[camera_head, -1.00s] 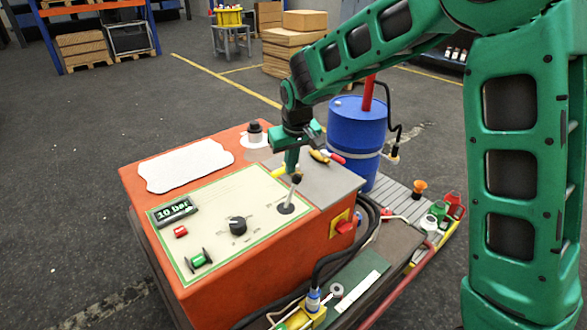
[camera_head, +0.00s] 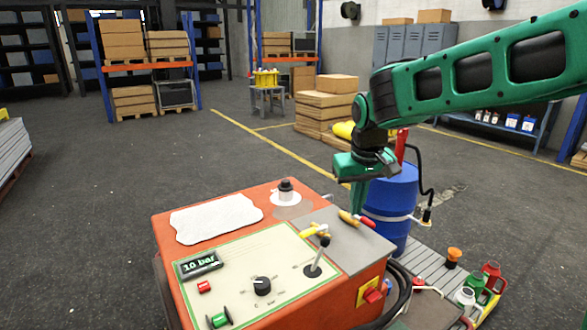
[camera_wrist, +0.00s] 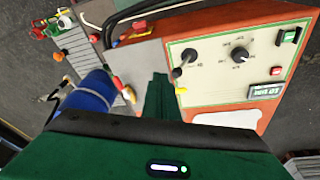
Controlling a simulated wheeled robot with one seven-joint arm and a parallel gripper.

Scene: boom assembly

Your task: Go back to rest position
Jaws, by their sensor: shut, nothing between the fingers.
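My gripper (camera_head: 358,208) is green, shut and empty. It hangs pointing down above the grey plate (camera_head: 360,244) at the right end of the orange control console (camera_head: 165,238). In the wrist view my gripper (camera_wrist: 160,78) shows its closed fingers over the console, apart from the panel. Near it on the plate lie small tools with yellow and red handles (camera_head: 350,218). A lever (camera_head: 317,256) stands on the panel, to the left of and below the gripper, and it leans slightly.
A blue barrel (camera_head: 392,205) stands close behind and right of the gripper, with a red pump and hose. A slatted platform (camera_head: 432,262) carries an orange item and small canisters. Stacked boxes (camera_head: 325,105) and shelving stand further back. Open floor lies left of the console.

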